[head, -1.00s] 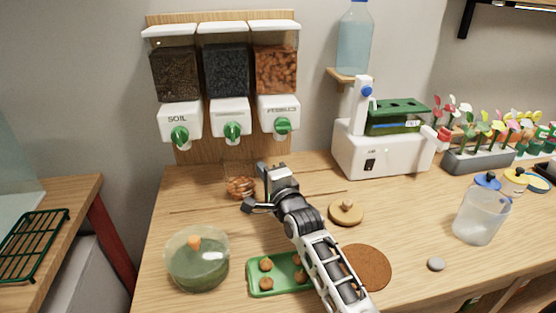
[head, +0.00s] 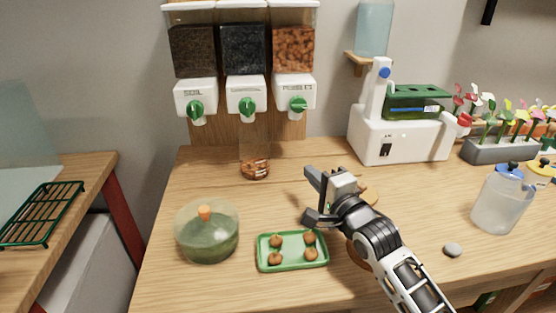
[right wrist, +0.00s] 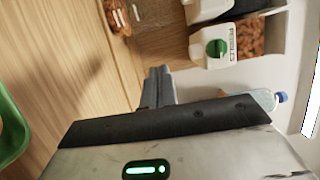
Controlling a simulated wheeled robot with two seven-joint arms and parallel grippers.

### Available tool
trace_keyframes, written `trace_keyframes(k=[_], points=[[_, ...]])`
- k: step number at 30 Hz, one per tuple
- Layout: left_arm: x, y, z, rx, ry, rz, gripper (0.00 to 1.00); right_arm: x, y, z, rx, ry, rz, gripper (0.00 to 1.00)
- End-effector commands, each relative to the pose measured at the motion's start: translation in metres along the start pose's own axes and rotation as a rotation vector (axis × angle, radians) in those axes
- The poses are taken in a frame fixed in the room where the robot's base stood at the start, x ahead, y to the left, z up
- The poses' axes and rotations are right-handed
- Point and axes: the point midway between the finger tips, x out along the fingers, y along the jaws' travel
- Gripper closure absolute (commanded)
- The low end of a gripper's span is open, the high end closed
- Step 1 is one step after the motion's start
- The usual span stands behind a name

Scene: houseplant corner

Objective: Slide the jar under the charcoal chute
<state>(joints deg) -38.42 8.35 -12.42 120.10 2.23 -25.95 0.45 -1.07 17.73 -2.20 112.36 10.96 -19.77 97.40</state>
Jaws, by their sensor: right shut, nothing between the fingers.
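The clear jar (head: 255,168), with brown bark chips at its bottom, stands upright on the table below the middle dispenser. That dispenser is the charcoal chute (head: 246,101), with black grains above and a green knob. In the picture the jar lines up roughly with this spout; exact depth alignment cannot be told. My right gripper (head: 315,178) is shut and empty, to the right of and nearer than the jar, apart from it. In the right wrist view, the shut fingers (right wrist: 157,86) show with the jar (right wrist: 119,16) beyond them. My left gripper is not in view.
The soil chute (head: 195,101) and bark chute (head: 297,95) flank the charcoal one. A green terrarium bowl (head: 208,237) and green tray (head: 292,264) stand in front. A white machine (head: 398,136) and clear jug (head: 499,203) stand right. Table left of the jar is clear.

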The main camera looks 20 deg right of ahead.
Motion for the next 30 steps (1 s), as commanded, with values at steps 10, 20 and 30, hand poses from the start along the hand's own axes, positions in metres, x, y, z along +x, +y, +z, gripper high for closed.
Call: trace_keyframes(k=[10, 20, 30], points=[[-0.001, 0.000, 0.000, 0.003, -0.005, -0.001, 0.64, 0.074, -0.003, 0.000, -0.002, 0.001, -0.003, 1.00], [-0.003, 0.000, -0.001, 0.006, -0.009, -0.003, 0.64, 0.110, -0.002, 0.025, 0.002, 0.000, -0.002, 1.00], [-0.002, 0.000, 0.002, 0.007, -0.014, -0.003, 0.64, 0.114, -0.002, 0.029, -0.001, 0.000, -0.002, 1.00]])
